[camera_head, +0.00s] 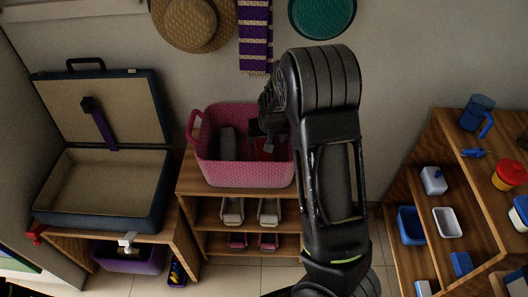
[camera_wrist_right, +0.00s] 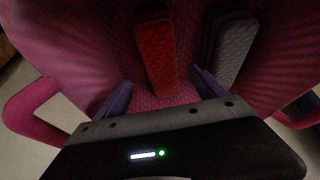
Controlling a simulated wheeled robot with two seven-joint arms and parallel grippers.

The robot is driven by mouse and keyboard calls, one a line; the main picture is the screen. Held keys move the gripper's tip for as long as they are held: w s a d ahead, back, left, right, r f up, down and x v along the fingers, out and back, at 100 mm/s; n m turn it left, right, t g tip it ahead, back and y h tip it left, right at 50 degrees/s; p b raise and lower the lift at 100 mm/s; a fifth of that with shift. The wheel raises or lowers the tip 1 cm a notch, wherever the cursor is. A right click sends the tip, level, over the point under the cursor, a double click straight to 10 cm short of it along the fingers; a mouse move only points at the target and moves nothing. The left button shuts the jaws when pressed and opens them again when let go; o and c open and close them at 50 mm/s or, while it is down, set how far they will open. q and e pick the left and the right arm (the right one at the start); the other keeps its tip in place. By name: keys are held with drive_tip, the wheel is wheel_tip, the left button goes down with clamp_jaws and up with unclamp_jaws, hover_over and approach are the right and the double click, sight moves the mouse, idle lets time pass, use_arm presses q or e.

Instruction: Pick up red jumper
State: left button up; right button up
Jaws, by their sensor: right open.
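The red jumper (camera_wrist_right: 155,55) is a narrow folded red block standing inside the pink basket (camera_head: 245,175). In the head view only a dark red part of the jumper (camera_head: 268,152) shows, partly behind my right gripper (camera_head: 266,138). In the right wrist view my right gripper (camera_wrist_right: 160,92) is open and empty, with its two fingers apart. The red jumper lies ahead of the gap between the fingers, and I see no contact. My left gripper is not in view.
A folded grey item (camera_wrist_right: 232,45) stands beside the jumper in the basket. The basket sits on a wooden shelf (camera_head: 235,195) with shoes below. An open suitcase (camera_head: 150,218) is at left, and a wooden shelf unit (camera_head: 470,205) is at right.

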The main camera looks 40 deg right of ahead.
drive_tip(key=shift+a+x, duration=0.2)
drive_tip(key=shift+x, duration=2.5)
drive_tip(key=shift+c, duration=0.4)
clamp_jaws()
